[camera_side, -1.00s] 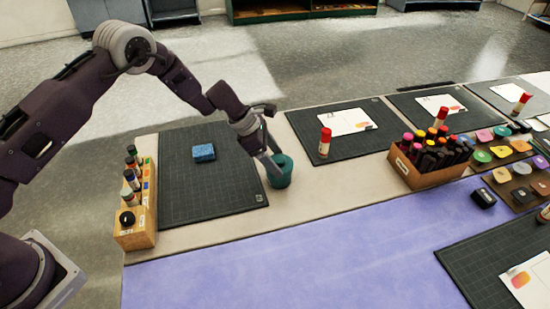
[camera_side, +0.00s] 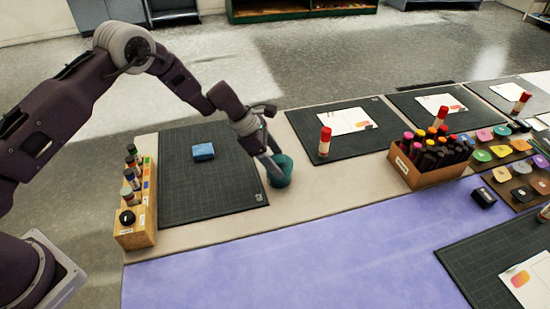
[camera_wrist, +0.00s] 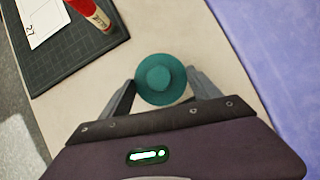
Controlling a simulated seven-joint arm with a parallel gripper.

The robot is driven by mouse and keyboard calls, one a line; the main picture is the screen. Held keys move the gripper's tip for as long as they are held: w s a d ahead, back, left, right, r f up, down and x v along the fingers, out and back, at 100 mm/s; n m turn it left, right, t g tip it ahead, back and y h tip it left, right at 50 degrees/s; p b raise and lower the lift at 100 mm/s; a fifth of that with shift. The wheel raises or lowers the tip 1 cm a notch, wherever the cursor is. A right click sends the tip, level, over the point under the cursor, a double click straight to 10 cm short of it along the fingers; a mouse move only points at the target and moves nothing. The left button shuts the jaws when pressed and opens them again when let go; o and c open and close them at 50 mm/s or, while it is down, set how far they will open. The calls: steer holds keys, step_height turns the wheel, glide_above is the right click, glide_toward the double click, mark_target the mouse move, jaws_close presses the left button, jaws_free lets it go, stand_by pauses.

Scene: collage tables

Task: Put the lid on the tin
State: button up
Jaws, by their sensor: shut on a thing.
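A teal tin (camera_side: 285,175) stands upright on the beige tabletop, just right of the near dark cutting mat. My gripper (camera_side: 275,165) reaches down to it, with its fingers at the tin's top. In the wrist view, a round teal piece with a paler raised centre, which looks like the lid (camera_wrist: 160,78), sits between the two fingers of my gripper (camera_wrist: 163,84). The fingers are shut on its sides. It covers the view downward, so the tin's mouth is hidden and I cannot tell whether the lid is seated.
A blue sponge-like block (camera_side: 203,151) lies on the near mat (camera_side: 205,190). A wooden rack of bottles (camera_side: 137,230) stands left. A red glue stick (camera_side: 324,142) stands on the mat behind right, near a box of markers (camera_side: 418,175).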

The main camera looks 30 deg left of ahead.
stand_by(0.3)
steer(key=o, duration=1.4)
steer(key=shift+o, duration=0.3)
steer(key=shift+r, duration=0.1)
steer(key=shift+r, duration=3.4)
steer(key=shift+c, duration=0.2)
jaws_close()
